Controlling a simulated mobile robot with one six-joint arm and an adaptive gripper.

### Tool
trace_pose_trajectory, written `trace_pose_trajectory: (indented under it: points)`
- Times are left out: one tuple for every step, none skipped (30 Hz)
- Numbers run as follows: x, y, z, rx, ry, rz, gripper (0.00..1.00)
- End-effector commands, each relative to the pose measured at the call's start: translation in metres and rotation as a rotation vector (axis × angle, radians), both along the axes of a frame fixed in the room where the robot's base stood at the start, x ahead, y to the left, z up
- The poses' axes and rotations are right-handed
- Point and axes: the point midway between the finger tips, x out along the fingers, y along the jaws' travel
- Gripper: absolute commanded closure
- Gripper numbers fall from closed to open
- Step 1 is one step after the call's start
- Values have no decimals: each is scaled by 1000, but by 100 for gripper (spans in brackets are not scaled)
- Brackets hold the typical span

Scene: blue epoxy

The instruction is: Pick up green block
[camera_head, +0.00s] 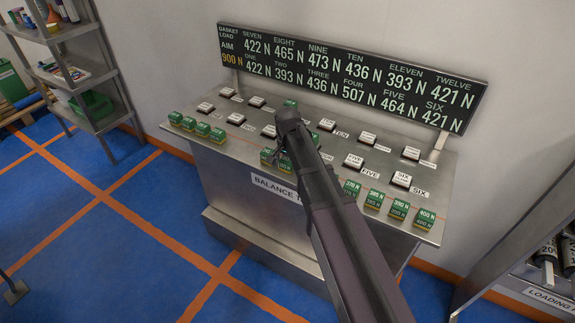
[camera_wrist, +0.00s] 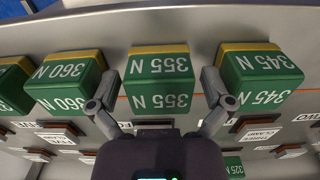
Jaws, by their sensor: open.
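Several green blocks with load labels stand along the front of the balance bench. In the wrist view, a green block marked 355 N (camera_wrist: 158,82) sits between the two fingers of my gripper (camera_wrist: 161,74). The fingers are apart, one on each side of it, and I see no clear grip. A 360 N block (camera_wrist: 66,84) stands to its left and a 345 N block (camera_wrist: 258,80) to its right. In the head view, my gripper (camera_head: 283,153) is over the middle of the front row, and my arm hides some blocks there.
The metal bench (camera_head: 230,165) has white labelled pads (camera_head: 354,160) behind the front row. Another green block (camera_head: 290,103) sits farther back, near my arm. A load board (camera_head: 350,75) stands at the rear. Shelving (camera_head: 75,75) is at left, a loading rack (camera_head: 530,270) at right.

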Motion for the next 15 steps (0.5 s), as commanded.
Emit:
trace_pose_trajectory:
  points:
    - [0,0,0,0,0,0,0]
    - [0,0,0,0,0,0,0]
    - [0,0,0,0,0,0,0]
    - [0,0,0,0,0,0,3]
    - [0,0,0,0,0,0,12]
    - [0,0,0,0,0,0,24]
    - [0,0,0,0,0,0,33]
    - [0,0,0,0,0,0,42]
    - [0,0,0,0,0,0,53]
    - [0,0,0,0,0,0,62]
    - [0,0,0,0,0,0,71]
    - [0,0,0,0,0,0,82]
    - [0,0,0,0,0,0,82]
    - [0,0,0,0,0,0,82]
    - [0,0,0,0,0,0,82]
